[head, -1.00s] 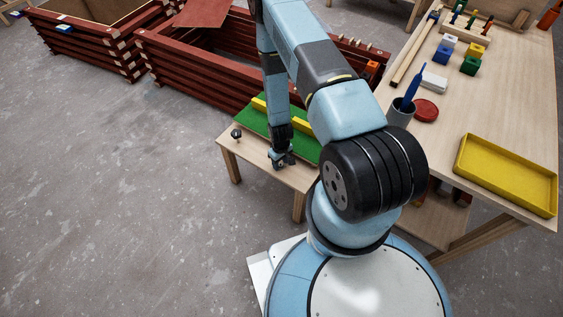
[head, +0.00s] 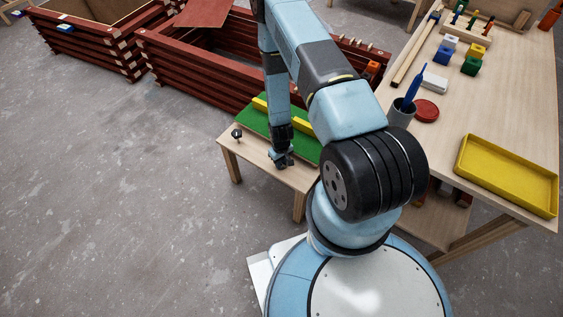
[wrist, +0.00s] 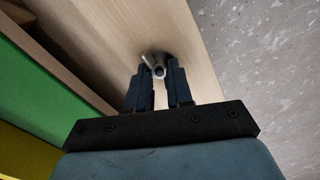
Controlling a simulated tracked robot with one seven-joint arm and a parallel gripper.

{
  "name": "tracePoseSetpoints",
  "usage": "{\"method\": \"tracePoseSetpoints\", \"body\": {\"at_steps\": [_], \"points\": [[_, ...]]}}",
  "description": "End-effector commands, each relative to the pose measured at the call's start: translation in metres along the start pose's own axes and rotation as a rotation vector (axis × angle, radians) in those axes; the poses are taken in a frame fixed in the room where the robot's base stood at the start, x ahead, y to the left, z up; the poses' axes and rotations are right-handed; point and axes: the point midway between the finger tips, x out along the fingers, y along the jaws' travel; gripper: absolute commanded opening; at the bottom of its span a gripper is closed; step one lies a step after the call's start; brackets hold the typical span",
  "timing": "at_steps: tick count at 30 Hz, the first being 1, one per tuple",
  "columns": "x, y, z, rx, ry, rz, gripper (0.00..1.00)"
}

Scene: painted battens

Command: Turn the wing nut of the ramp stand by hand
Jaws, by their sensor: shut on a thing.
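The ramp stand (head: 228,148) is a low wooden bench with a green board (head: 252,118) and yellow strips on it. My gripper (head: 281,162) points down at the stand's near edge in the head view. In the wrist view my gripper (wrist: 159,78) is shut on the grey metal wing nut (wrist: 158,69), one dark finger on each side. The wing nut stands on the pale wood, and the fingers hide part of it. In the head view my gripper hides it. A second small dark knob (head: 237,134) stands at the stand's left end.
Dark red batten frames (head: 190,75) stand behind the ramp stand. A worktable at the right carries a yellow tray (head: 505,175), a grey cup (head: 400,112), a red disc (head: 427,110) and coloured blocks. The concrete floor at left is clear.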

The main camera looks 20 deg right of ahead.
Motion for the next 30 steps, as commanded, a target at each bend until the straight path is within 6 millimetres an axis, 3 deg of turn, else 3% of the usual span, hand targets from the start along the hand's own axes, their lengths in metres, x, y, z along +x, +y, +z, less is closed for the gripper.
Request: {"method": "tracePoseSetpoints", "body": {"at_steps": [30], "points": [[0.0000,0.0009,0.0000,0.923,0.001,0.002,0.00]]}}
